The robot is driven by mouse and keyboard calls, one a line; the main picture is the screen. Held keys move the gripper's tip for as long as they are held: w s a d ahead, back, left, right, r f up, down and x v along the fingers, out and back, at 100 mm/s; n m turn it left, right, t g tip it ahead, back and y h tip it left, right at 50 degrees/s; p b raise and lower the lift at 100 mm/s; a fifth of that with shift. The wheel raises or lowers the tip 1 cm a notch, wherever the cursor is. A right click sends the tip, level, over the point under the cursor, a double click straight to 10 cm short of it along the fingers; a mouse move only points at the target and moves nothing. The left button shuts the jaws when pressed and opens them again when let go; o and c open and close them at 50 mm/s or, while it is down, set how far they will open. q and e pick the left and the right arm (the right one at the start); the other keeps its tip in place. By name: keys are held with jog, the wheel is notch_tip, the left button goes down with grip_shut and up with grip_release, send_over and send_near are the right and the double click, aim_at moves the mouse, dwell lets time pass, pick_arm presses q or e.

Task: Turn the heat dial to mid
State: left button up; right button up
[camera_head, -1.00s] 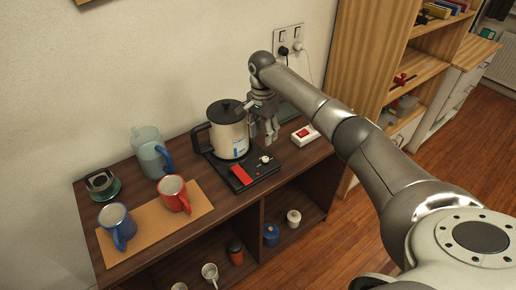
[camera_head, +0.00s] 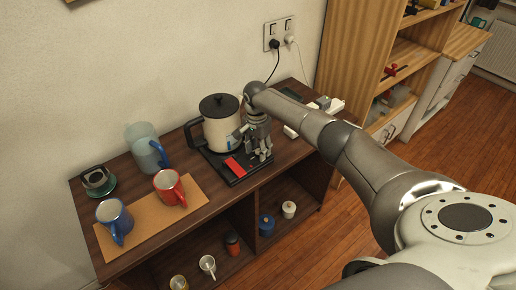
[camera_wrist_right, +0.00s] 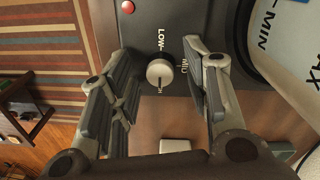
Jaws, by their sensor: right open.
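The heat dial (camera_wrist_right: 160,72) is a pale round knob on the dark kettle base (camera_wrist_right: 190,18). In the right wrist view, LOW is printed above it and MID to its right; a small dark mark shows at its lower edge. My right gripper (camera_wrist_right: 162,105) is open, with one finger on each side of the dial. I cannot tell whether the fingers touch it. In the head view, my right gripper (camera_head: 262,158) is over the front right of the base (camera_head: 236,180) and hides the dial. The kettle (camera_head: 221,125) stands on the base. My left gripper is not in view.
A blue-grey pitcher (camera_head: 146,152), a red mug (camera_head: 168,187) and a blue mug (camera_head: 114,222) stand left of the kettle. A wall socket (camera_head: 281,33) with plugs is behind. White items (camera_head: 331,105) lie partly behind my right arm. Shelves below hold small jars and cups.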

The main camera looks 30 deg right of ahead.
grip_shut()
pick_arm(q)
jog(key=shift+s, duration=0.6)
pick_arm(e)
jog(key=n+p, duration=0.1)
jog(key=n, duration=0.2)
jog(key=shift+n+p, duration=0.4)
jog(key=n+p, duration=0.1)
jog(key=n, duration=0.3)
jog(key=shift+a, duration=0.1)
jog(key=n+p, duration=0.1)
jog(key=n, duration=0.4)
jog(key=shift+s, duration=0.1)
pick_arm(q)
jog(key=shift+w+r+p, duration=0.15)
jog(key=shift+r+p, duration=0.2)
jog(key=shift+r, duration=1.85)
pick_arm(e)
jog(key=shift+n, duration=2.5)
jog(key=shift+t, duration=0.3)
